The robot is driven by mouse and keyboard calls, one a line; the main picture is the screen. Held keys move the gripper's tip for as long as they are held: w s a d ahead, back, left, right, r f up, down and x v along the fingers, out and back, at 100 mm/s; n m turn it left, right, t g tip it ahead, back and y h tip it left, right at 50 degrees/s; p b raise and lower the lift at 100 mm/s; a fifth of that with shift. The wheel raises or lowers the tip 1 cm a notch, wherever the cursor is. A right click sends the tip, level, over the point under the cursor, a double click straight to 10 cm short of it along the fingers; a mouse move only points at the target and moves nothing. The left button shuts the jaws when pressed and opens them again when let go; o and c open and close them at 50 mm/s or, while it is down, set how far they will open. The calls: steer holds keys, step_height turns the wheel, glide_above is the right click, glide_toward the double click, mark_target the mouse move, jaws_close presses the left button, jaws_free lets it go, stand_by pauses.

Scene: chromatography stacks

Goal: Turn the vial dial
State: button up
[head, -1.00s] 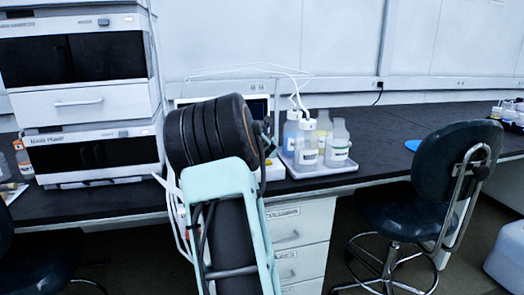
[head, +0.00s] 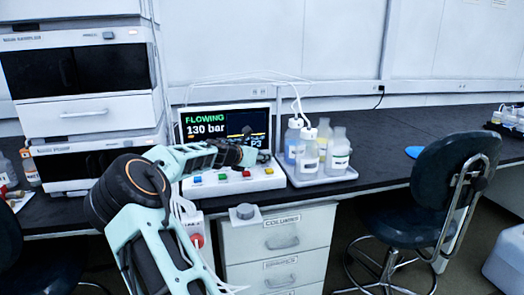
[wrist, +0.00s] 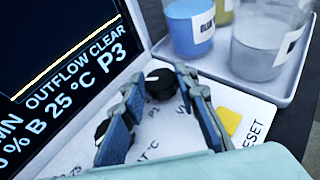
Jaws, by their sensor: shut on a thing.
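A black dial (wrist: 160,84) stands on the white front panel of a control console (head: 268,178). A printed "P1" shows beside the dial in the wrist view. My gripper (wrist: 158,80) is shut on this dial, with one blue-grey finger on each side of it. In the head view my gripper (head: 255,157) is in front of the right part of the screen, and the dial is hidden there. The screen (head: 205,123) reads "FLOWING", "130 bar" and "P3". It also reads "OUTFLOW CLEAR" in the wrist view (wrist: 60,60).
A second black knob (wrist: 101,131) is partly hidden behind the left finger. A yellow RESET button (wrist: 229,121) is right of the fingers. A tray (head: 322,180) of bottles (head: 338,150) stands close on the right. A grey knob (head: 244,211) sits below the console.

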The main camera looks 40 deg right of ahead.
steer(key=m+g+p, duration=0.1)
steer(key=p, duration=0.1)
steer(key=m+g+p, duration=0.1)
steer(key=p, duration=0.1)
steer(key=m+g+p, duration=0.1)
steer(key=p, duration=0.1)
steer(key=shift+w+r+g, duration=0.2)
steer(key=shift+w+g, duration=0.05)
steer(key=shift+g, duration=0.05)
steer(key=shift+f+m+g+p, duration=0.15)
steer(key=shift+m+g+p, duration=0.5)
steer(key=shift+p, duration=0.5)
steer(key=shift+f+m+g+p, duration=0.2)
steer(key=shift+m+g+p, duration=0.3)
steer(key=shift+p, duration=0.45)
steer(key=o, duration=1.2)
steer(key=shift+w, duration=0.1)
steer(key=v, duration=1.2)
steer(key=shift+a+f, duration=0.1)
steer(key=shift+c, duration=0.2)
